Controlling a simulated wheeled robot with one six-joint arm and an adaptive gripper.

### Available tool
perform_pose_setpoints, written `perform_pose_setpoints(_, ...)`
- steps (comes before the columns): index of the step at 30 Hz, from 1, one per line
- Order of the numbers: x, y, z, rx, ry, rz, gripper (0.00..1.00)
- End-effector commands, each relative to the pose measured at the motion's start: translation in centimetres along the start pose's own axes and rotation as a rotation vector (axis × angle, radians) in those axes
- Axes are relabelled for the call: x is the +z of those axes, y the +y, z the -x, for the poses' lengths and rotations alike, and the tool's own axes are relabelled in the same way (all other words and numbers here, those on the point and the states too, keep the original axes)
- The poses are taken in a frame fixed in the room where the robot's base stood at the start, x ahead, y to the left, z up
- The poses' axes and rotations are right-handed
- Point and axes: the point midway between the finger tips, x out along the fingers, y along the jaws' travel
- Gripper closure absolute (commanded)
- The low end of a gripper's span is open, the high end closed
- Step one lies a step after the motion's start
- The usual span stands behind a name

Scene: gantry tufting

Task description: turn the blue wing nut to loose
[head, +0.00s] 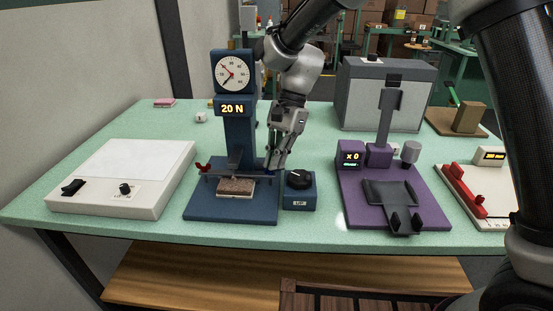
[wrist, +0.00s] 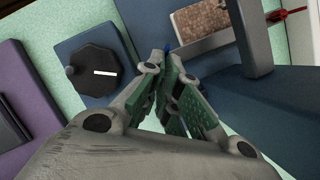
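The blue clamp press (head: 238,140) stands on the table with its dial (head: 234,73) and a display reading 20 N. A brown tufted sample (head: 236,186) lies under its clamp bar, and also shows in the wrist view (wrist: 205,22). A red wing nut (head: 203,168) is at the bar's left end. The blue wing nut is at the right end, mostly hidden by my gripper (head: 271,167); a sliver of blue (wrist: 167,46) shows between the fingertips in the wrist view. My fingers are close together around it. I cannot tell whether they touch it.
A blue box with a black knob (head: 299,179) stands just right of my gripper. A purple fixture (head: 388,190) with a display is further right, a white panel box (head: 124,178) at left. A grey cabinet (head: 387,98) stands behind. Free table shows between these.

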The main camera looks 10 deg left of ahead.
Motion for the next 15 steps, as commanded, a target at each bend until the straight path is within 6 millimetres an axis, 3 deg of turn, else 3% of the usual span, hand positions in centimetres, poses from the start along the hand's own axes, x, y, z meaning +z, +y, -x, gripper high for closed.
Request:
perform_pose_setpoints(3,-0.01,-0.03,0.03,-0.002,0.0,-0.001,1.0)
perform_pose_setpoints(7,-0.01,-0.02,0.03,-0.002,0.0,-0.001,0.77)
perform_pose_setpoints(15,-0.01,0.0,0.02,-0.001,0.0,-0.001,0.75)
